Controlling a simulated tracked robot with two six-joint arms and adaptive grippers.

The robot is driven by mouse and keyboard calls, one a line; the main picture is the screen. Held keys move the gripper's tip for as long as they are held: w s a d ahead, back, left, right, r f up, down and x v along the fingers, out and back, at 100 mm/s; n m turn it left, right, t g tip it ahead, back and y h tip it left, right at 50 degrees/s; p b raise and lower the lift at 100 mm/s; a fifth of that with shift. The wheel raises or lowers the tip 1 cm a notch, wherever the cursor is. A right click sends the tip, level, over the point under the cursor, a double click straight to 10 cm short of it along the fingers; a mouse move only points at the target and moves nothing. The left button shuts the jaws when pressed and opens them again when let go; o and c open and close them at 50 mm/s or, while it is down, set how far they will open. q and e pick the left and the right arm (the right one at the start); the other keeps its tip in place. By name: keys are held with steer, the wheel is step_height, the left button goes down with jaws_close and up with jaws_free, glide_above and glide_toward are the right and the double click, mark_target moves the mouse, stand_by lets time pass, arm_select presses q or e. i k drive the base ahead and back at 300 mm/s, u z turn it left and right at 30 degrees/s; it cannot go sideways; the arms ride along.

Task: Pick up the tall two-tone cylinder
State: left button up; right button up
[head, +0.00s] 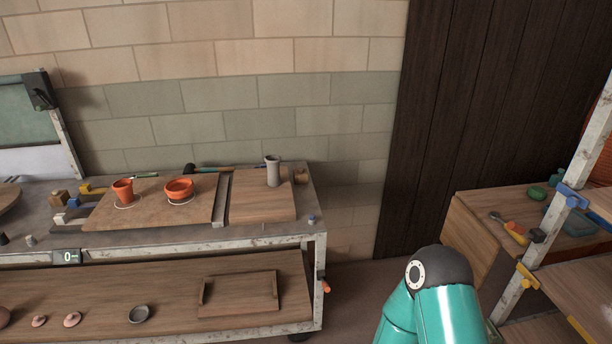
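A tall grey cylinder (273,173) stands upright on the right-hand wooden board (250,208) on the bench top. Its rim looks lighter than its body, though the two tones are hard to tell at this size. It is the only tall cylinder I can make out. Nothing touches it from above. Neither of my grippers is in view. Only a teal link of one of my arms shows at the bottom right, well apart from the cylinder.
A small brown pot (301,176) stands close right of the cylinder. A lower shelf (170,310) holds small dishes. A wooden cabinet (480,250) stands right.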

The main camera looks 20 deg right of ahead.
mark_target(273, 162)
steer(key=u, duration=0.15)
steer(key=i, duration=0.8)
steer(key=z, duration=0.25)
steer(key=k, duration=0.8)
steer(key=u, duration=0.25)
steer(key=i, duration=0.85)
steer(key=z, duration=0.05)
